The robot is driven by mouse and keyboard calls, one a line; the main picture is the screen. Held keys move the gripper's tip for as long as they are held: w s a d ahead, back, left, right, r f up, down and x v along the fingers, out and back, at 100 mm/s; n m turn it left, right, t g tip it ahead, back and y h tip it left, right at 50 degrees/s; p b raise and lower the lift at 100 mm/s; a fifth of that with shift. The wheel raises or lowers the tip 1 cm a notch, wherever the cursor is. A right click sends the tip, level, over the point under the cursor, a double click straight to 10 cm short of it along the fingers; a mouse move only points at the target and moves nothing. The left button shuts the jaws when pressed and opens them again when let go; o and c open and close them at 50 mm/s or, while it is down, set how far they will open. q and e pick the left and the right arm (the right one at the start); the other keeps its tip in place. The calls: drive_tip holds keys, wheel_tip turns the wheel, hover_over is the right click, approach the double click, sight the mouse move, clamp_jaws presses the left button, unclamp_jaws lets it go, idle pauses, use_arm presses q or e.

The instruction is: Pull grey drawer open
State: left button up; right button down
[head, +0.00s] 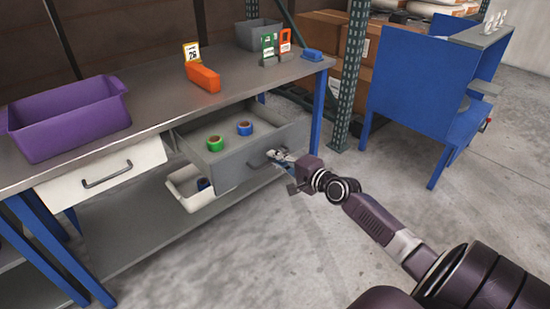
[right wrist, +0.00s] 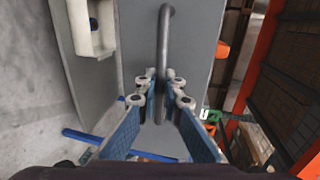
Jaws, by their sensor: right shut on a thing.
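The grey drawer (head: 237,162) under the workbench stands partly open. A green tape roll (head: 215,143) and a blue tape roll (head: 244,128) lie inside it. My right gripper (head: 277,156) is at the drawer's front and shut on its handle. In the right wrist view, the grey bar handle (right wrist: 164,45) runs between the fingers of my right gripper (right wrist: 160,92). My left gripper is not in view.
The workbench (head: 160,105) carries a purple bin (head: 68,120) and an orange holder (head: 203,78). A white drawer (head: 100,173) is shut on the left. A white bin (head: 188,189) sits on the lower shelf. A blue desk (head: 415,80) stands at right; floor in front is clear.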

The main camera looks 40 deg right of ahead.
drive_tip(key=c, duration=2.1)
unclamp_jaws()
drive_tip(key=shift+s, duration=0.1)
drive_tip(key=v, duration=1.2)
